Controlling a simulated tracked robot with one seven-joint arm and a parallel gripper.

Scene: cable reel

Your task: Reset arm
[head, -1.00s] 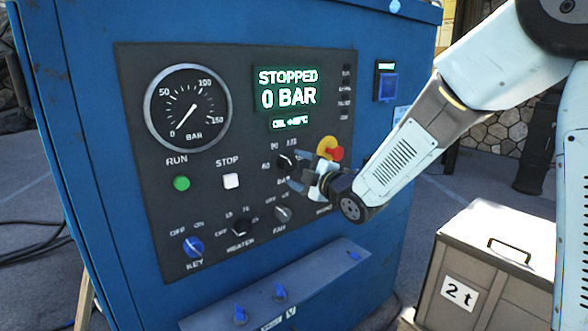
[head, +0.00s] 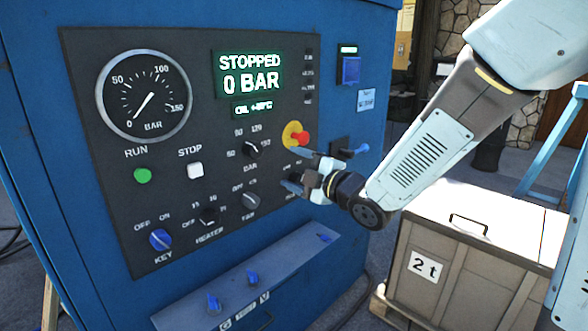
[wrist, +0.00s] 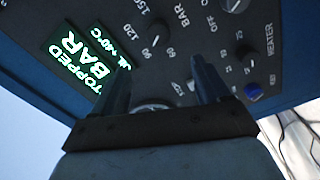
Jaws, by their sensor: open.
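My gripper (head: 290,170) is in front of the right part of the dark control panel (head: 90,75), its two fingers spread and nothing visible between them. In the head view it is below the red and yellow stop button (head: 303,138) and right of the BAR knob (head: 250,149). In the wrist view both fingers of my gripper (wrist: 162,85) point at the panel, with the BAR knob (wrist: 162,36) beyond them. Contact with the panel cannot be told. The FAN knob is partly seen left of my gripper in the head view.
The blue cabinet (head: 30,130) has a display (head: 248,75) reading STOPPED, 0 BAR, and a gauge (head: 143,97) near 0. A shelf with blue levers (head: 252,277) juts out below the panel. A crate marked 2 t (head: 480,260) stands to the right, below my arm.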

